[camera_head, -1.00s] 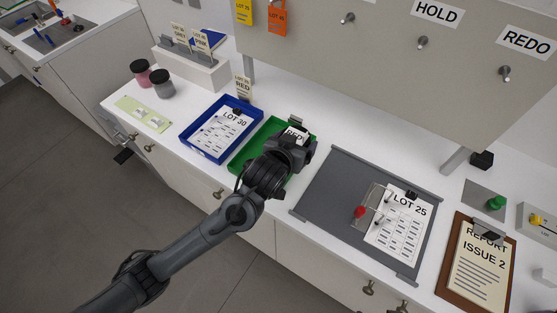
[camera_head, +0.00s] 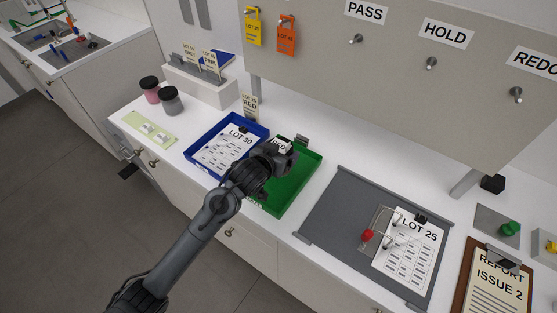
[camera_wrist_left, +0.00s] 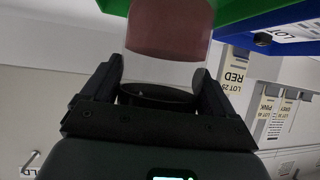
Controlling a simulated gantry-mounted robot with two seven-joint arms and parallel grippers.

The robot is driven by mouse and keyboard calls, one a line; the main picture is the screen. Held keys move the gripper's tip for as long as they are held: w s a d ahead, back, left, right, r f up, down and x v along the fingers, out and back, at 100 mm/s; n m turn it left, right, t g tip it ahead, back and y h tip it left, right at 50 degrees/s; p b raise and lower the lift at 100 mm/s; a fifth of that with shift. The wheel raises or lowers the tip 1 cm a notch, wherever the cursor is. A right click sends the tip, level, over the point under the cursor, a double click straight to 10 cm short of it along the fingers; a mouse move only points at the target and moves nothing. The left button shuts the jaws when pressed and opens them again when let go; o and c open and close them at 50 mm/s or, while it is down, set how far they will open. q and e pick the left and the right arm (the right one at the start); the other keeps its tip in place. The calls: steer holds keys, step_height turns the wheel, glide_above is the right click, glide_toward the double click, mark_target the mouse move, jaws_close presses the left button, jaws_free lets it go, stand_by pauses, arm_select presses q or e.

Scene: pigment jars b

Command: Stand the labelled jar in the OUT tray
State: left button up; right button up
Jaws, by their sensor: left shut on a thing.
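My left gripper (camera_head: 280,152) is shut on a jar. In the left wrist view the jar (camera_wrist_left: 168,38) has dark red contents, clear walls and a black end between the fingers (camera_wrist_left: 165,78). The gripper is over the left back part of the green tray (camera_head: 318,168), near the blue tray. The visible tray floor is empty. I cannot read an OUT mark, nor tell whether the jar touches the tray. My right gripper is not in view.
The blue tray (camera_head: 191,157) with a LOT 30 sheet adjoins the green tray's left side. A RED card (camera_head: 250,105) stands behind. Pink (camera_head: 151,93) and grey (camera_head: 171,104) jars stand at the left. A grey mat (camera_head: 325,215) with a LOT 25 sheet lies right.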

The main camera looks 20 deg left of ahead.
arm_select(q)
steer(key=shift+w+a+f, duration=0.15)
steer(key=shift+a+f, duration=0.05)
steer(key=shift+a, duration=0.05)
steer(key=shift+f+b, duration=0.35)
steer(key=shift+f, duration=1.55)
steer(key=shift+f, duration=0.1)
steer(key=o, duration=0.9)
steer(key=shift+f, duration=0.1)
steer(key=shift+o, duration=0.2)
